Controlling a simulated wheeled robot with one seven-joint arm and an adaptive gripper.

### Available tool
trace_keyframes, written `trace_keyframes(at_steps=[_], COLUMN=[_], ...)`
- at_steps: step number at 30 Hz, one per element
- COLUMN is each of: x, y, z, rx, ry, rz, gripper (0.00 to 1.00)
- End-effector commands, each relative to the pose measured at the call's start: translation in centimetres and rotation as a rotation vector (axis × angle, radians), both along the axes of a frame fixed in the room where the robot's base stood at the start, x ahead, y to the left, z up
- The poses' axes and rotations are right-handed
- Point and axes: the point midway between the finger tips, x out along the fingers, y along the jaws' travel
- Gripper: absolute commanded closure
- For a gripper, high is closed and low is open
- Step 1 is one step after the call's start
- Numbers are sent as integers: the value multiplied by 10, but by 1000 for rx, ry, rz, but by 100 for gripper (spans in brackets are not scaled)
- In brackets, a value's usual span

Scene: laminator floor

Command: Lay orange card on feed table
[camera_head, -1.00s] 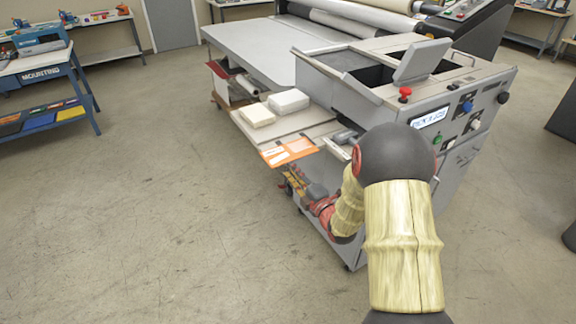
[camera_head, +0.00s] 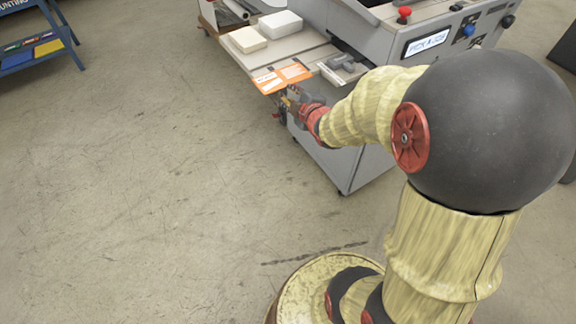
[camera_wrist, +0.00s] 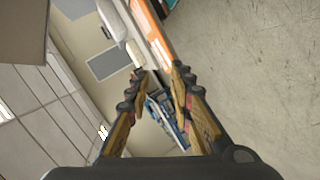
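The orange card (camera_head: 283,78) with white labels lies flat at the near left corner of the pale feed table (camera_head: 308,54), its near edge at or past the table's edge. In the wrist view the orange card (camera_wrist: 151,33) is beyond my fingertips, along the table edge. My gripper (camera_head: 290,103) is just below and in front of the card in the head view. In the wrist view my gripper (camera_wrist: 159,74) is open, with an empty gap between its fingers. Whether a finger touches the card cannot be told.
Two white stacks (camera_head: 280,24) sit behind the card. A blue-framed shelf (camera_head: 40,48) stands at far left. The floor (camera_head: 130,180) in front is clear.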

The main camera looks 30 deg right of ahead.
Motion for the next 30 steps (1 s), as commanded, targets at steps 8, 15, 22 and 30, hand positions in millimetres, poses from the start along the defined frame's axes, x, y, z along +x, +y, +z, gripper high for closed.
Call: trace_keyframes(at_steps=[8, 15, 22, 30], x=[-78, -189, -263, -275], y=[61, 129, 168, 173], z=[56, 75, 78, 77], rx=[401, 751, 918, 938], ry=[177, 362, 495, 522], rz=[-281, -512, -638, -663], gripper=[77, 77, 77, 77])
